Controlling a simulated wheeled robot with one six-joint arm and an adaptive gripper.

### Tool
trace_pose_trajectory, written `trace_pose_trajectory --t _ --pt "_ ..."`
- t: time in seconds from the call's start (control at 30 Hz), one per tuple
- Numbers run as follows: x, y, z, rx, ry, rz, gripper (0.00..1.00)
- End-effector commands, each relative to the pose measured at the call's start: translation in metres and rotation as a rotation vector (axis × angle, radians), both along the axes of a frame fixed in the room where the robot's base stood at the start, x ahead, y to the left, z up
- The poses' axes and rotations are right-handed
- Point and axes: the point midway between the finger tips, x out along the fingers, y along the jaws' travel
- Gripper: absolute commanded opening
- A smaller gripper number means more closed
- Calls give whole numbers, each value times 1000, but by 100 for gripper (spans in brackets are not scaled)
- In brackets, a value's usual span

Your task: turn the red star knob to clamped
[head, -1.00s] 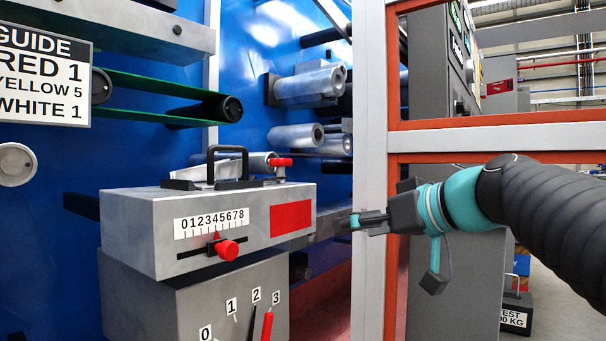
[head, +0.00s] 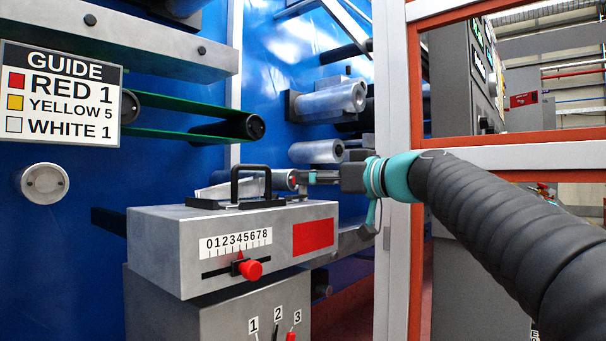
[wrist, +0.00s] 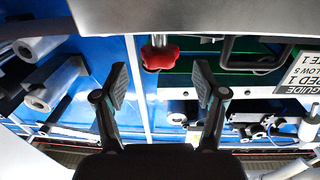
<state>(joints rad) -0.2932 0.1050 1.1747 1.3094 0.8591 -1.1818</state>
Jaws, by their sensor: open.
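The red star knob (wrist: 159,55) hangs from a short metal stem in the wrist view, which is upside down. It is on top of the grey box (head: 190,225), beside the black handle (head: 237,185). My gripper (wrist: 162,85) is open, with one finger to each side of the knob's line. The knob appears beyond or near the fingertips, not touched by either. In the head view my gripper (head: 303,178) is at the box's right top end and hides most of the knob.
A red round slider knob (head: 250,269) sits under a number scale on the box front. A guide sign (head: 62,92) hangs at left. Metal rollers (head: 330,98) stand behind. An orange and white frame post (head: 399,150) rises beside my arm.

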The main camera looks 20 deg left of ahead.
Motion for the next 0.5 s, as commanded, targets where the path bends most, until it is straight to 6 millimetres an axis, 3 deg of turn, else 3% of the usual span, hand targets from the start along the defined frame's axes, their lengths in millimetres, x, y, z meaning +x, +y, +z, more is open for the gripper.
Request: trace_pose_trajectory --t 0.2,0.5 --pt "14 28 1 -1 0 0 71" --pt "19 39 0 0 -1 0 71"
